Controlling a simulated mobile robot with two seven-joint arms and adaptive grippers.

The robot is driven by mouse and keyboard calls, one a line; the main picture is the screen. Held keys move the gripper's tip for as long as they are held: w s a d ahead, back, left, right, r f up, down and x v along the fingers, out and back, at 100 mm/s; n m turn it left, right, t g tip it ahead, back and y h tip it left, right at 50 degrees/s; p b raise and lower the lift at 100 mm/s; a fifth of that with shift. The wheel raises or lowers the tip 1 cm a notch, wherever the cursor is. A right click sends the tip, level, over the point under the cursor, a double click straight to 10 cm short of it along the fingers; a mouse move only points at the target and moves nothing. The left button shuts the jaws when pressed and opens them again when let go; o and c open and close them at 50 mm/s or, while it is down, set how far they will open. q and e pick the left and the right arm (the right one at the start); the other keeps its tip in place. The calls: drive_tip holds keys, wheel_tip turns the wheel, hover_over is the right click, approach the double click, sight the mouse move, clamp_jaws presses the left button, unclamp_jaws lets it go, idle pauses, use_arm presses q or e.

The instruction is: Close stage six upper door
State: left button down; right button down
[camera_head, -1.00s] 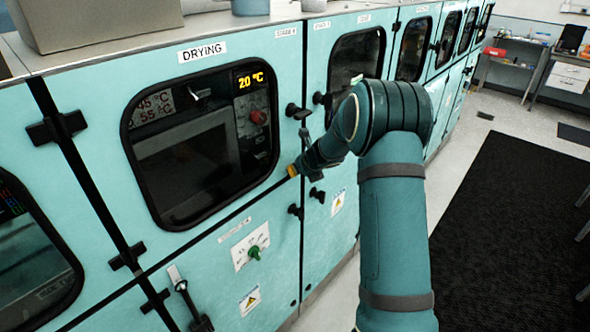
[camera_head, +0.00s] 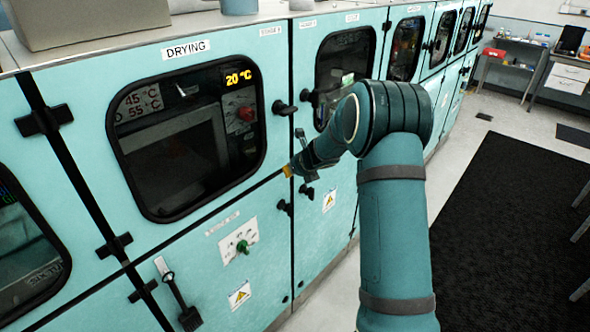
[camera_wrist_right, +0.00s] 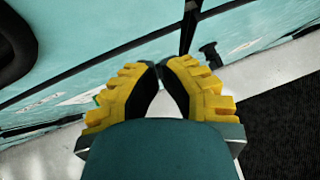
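A row of teal cabinets has upper doors with dark windows. The small stage labels along the top are too small to read surely. The upper door right of the drying panel, with a dark window (camera_head: 345,75), looks flush with the cabinet front. Black handles (camera_head: 283,108) sit by the seam at its left. My right gripper (camera_head: 287,172) is at that seam, below these handles, partly hidden by my arm. In the wrist view its yellow fingers (camera_wrist_right: 159,66) meet at the tips with nothing seen between them, close to the teal front. My left gripper is out of view.
The drying panel (camera_head: 187,140) with its window is left of my right gripper. Benches stand at the back right.

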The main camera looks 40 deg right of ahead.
drive_tip(key=d+p+v, duration=0.2)
drive_tip(key=v, duration=0.7)
drive_tip(key=shift+s+r, duration=0.15)
drive_tip(key=shift+s, duration=0.3)
drive_tip(key=shift+a, duration=0.1)
drive_tip(key=s+a+f+m+g+y+b, duration=0.1)
drive_tip(key=s+a+f+m+y+b, duration=0.15)
drive_tip(key=a+f+m, duration=0.85)
drive_tip(key=s+a+f+m+g+y+b, duration=0.1)
drive_tip(key=a+f+m+b, duration=0.3)
drive_tip(key=a+f+m, duration=0.65)
drive_tip(key=s+a+f+m+g+b, duration=0.4)
drive_tip(key=s+a+f+m+g, duration=0.1)
drive_tip(key=s+a+f+m, duration=1)
drive_tip(key=shift+s+a+f+m+y, duration=0.2)
drive_tip(key=shift+s+a+m+y, duration=0.15)
drive_tip(key=shift+s+a, duration=0.4)
